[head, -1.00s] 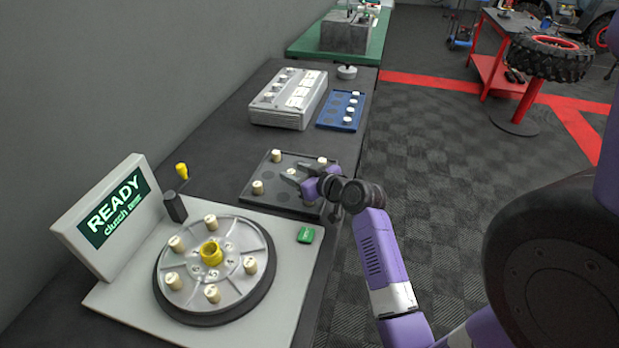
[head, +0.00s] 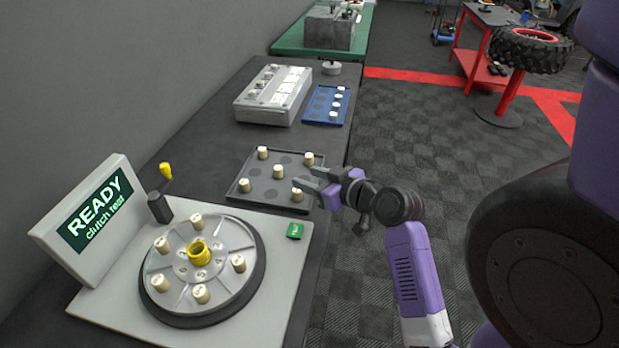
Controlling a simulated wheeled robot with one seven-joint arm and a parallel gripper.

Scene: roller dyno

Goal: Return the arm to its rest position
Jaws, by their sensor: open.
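My gripper (head: 309,180) is open, with its dark fingers pointing left at the right edge of the dark tray. The purple arm (head: 410,265) reaches up from the lower right over the floor beside the bench. The dark tray (head: 268,203) holds several cream cylinders in its shallow spots. One cream cylinder (head: 297,195) stands right beside the lower fingertip; I cannot tell whether they touch. Nothing shows between the fingers.
The round clutch plate (head: 215,235) with several cream cylinders and a yellow hub sits in front, beside the READY sign (head: 95,210). A grey box (head: 272,95) and blue tray (head: 318,117) stand farther back. The checkered floor (head: 440,150) right of the bench is clear.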

